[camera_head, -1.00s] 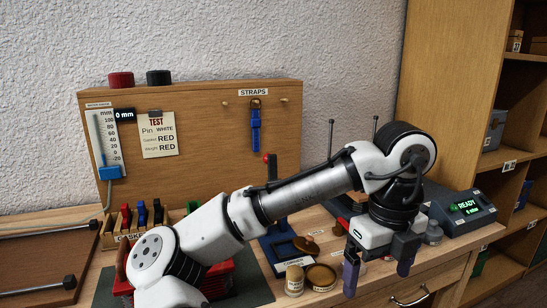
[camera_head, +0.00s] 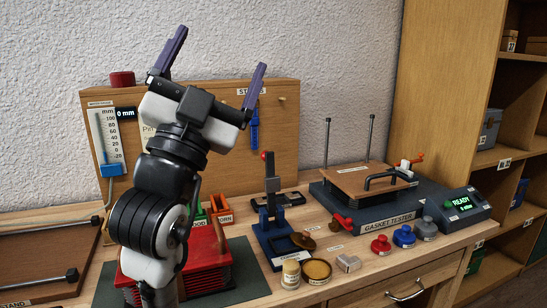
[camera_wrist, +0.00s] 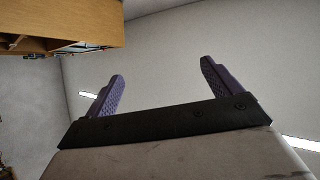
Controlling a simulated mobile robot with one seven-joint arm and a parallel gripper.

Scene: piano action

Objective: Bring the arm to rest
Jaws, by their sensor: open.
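My gripper (camera_head: 212,62) is raised in front of the wooden backboard, its two purple fingers spread apart and pointing up. It is open and nothing is between the fingers. In the wrist view my gripper (camera_wrist: 162,88) also shows open and empty, against a plain pale wall and ceiling. My arm is folded upright at the left of the head view. It hides part of the test card (camera_head: 150,135), the gasket rack and a red ribbed case (camera_head: 205,262).
The gasket tester (camera_head: 385,205) stands at the right of the bench, beside a display box reading READY (camera_head: 462,208). Red, blue and grey weights (camera_head: 404,237), a blue press (camera_head: 275,220) and small tins (camera_head: 317,270) stand nearer. A wooden shelf (camera_head: 500,150) is at the far right.

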